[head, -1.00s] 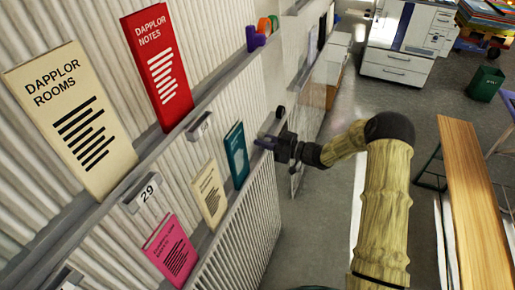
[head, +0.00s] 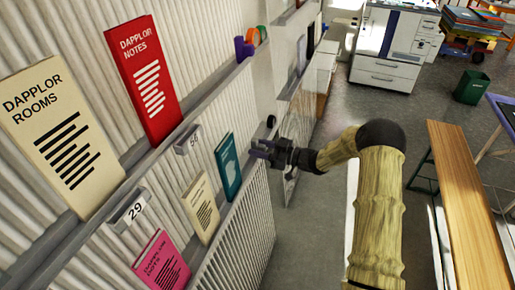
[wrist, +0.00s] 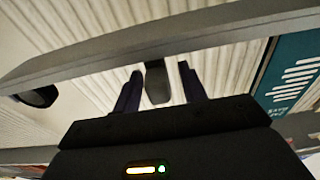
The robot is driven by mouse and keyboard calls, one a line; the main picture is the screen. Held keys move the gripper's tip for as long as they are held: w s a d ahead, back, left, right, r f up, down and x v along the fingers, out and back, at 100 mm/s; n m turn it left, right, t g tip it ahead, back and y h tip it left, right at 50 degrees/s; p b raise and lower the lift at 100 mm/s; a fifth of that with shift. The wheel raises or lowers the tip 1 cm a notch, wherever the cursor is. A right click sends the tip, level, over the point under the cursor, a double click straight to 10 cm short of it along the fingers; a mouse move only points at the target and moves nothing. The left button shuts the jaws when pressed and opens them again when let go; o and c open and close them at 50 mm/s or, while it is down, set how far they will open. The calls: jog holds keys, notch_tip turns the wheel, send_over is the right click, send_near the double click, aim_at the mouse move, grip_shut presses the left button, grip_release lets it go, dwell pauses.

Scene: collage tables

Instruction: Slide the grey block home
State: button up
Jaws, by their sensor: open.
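A small grey block (wrist: 157,82) shows in the wrist view, against the lower edge of a long grey rail on the ribbed wall. My gripper (wrist: 160,72) is open, with one dark finger on each side of the block in the picture. Gaps show between block and fingers; I cannot tell how deep it sits between them. In the head view my gripper (head: 252,149) points left at the wall, just right of a teal booklet (head: 228,166). I cannot make out the block there.
A black round knob (head: 271,121) sits by the rail's far end; it also shows in the wrist view (wrist: 38,96). Number holders marked 29 (head: 130,211) and 56 (head: 188,140), and several booklets, line the wall. A wooden bench (head: 465,205) stands right. Floor between is clear.

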jog(key=b+v, duration=0.1)
jog(key=v, duration=1.5)
jog(key=shift+s+d, duration=0.2)
jog(key=shift+d, duration=0.1)
jog(key=shift+w+a+r, duration=0.1)
jog(key=w+a+r+m+t+h, duration=0.1)
jog(key=w+r+m+t+h, duration=0.25)
jog(key=h, duration=0.35)
jog(key=s+m+g+h, duration=0.7)
jog(key=s+m+h, duration=0.35)
jog(key=s, duration=1.95)
jog(key=w+p+v, duration=0.2)
jog(key=p+v, duration=0.9)
jog(key=v, duration=0.1)
jog(key=shift+w+d+r+p, duration=0.35)
jog(key=shift+w+d, duration=0.25)
jog(key=shift+w, duration=0.1)
